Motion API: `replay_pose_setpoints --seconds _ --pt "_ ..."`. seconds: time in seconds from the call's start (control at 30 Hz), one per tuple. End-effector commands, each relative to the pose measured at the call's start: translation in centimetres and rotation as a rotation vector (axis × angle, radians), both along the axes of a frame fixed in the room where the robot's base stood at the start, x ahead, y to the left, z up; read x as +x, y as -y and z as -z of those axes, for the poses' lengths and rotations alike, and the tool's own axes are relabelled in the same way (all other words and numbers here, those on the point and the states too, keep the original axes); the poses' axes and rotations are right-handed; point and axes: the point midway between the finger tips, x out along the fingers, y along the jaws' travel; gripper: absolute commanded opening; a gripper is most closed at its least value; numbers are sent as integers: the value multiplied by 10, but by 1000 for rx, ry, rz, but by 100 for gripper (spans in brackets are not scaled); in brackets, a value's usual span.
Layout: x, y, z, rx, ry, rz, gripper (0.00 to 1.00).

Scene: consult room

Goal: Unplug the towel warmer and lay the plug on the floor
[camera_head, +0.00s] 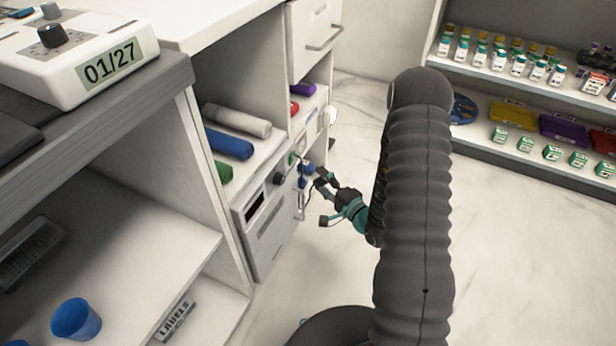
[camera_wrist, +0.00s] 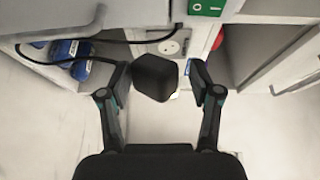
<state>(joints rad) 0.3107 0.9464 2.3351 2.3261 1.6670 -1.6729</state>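The towel warmer appears to be the grey-white unit (camera_head: 270,222) with a dark display and knob in the desk's lower bay. My gripper (camera_head: 322,198) is in front of its right side, fingers spread. In the wrist view, a black block (camera_wrist: 155,77), which looks like the plug, sits between the fingertips of my gripper (camera_wrist: 158,74). A gap shows at the right finger; contact on the left is unclear. Whether the plug is seated is hidden.
A green switch (camera_wrist: 207,7) is above the socket. Rolled towels, one blue (camera_head: 229,143), lie above the unit. A blue cup (camera_head: 76,319) stands on the desk's lower shelf. A stocked shelf unit (camera_head: 480,140) is at the back right. Pale floor (camera_head: 510,270) is open at right.

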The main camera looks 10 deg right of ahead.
Motion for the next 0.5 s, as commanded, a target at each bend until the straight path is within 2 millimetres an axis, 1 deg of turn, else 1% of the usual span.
replay_pose_setpoints --seconds 0.37,0.5 --pt "-1 1 0 0 0 0 80" --pt "-10 7 0 1 -2 3 80"
